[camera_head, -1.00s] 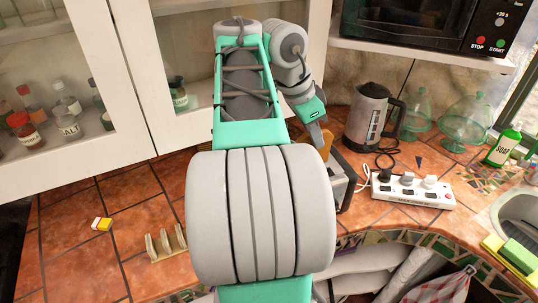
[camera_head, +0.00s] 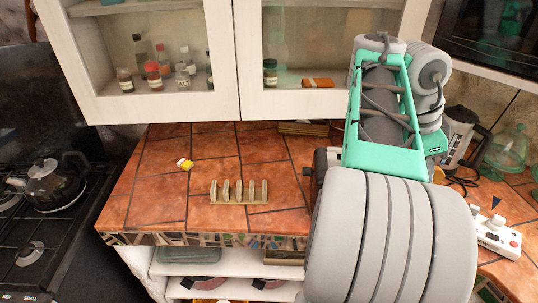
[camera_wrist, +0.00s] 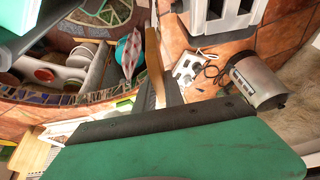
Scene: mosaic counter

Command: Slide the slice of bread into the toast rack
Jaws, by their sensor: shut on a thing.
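The toast rack (camera_head: 238,197) is a pale wooden rack with several upright dividers, standing empty on the tiled counter left of my arm. The slice of bread (camera_wrist: 153,58) shows nearly edge-on in the wrist view as a thin brown strip. My gripper (camera_wrist: 158,92) is shut on it near its lower end there. In the head view my arm hides the gripper and most of the bread. A small orange-brown patch beside the arm looks like part of the slice. The rack does not show in the wrist view.
A toaster (camera_head: 322,160) stands partly hidden behind my arm. A kettle (camera_head: 459,133) and a white power strip (camera_head: 497,238) are at the right. A small yellow-and-white block (camera_head: 185,164) lies behind and left of the rack. Counter around the rack is clear.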

